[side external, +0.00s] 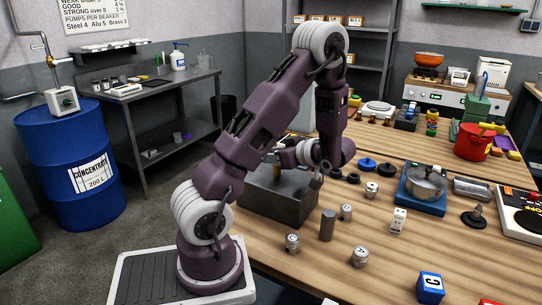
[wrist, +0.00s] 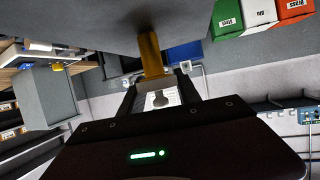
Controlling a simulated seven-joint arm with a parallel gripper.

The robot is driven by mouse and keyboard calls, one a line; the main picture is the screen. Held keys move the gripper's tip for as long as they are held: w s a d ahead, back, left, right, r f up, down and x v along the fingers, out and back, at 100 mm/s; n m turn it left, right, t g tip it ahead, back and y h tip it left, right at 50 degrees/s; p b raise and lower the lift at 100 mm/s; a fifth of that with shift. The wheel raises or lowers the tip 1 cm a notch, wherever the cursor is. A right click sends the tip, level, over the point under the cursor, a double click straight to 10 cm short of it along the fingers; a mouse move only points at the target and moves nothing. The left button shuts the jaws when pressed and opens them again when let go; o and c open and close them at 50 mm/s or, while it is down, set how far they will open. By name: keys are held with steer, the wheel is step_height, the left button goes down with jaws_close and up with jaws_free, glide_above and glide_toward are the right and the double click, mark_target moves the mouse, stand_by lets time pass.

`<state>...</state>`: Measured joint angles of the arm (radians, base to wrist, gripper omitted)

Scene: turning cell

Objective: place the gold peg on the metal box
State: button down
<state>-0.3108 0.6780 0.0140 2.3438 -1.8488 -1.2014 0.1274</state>
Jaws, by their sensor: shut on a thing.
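The gold peg (wrist: 151,53) is between my fingertips (wrist: 157,80) in the wrist view, and my gripper is shut on it. Its far end meets the edge of a large grey surface at the top of that view; I cannot tell whether they touch. In the side view the metal box (side external: 268,202) is a dark grey block on the wooden table, beside my arm's base. My gripper (side external: 281,161) is low over the box top, reaching in from the right. The peg shows there only as a small brownish spot (side external: 277,171), partly hidden.
A grey cylinder (side external: 327,225) stands right of the box, with several small metal weights around it. A blue scale (side external: 422,198) with a pot on it stands further right. Black and blue knobs lie behind.

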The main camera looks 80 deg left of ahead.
steer(key=shift+f, duration=0.15)
steer(key=c, duration=0.9)
jaws_free()
steer(key=shift+o, duration=0.2)
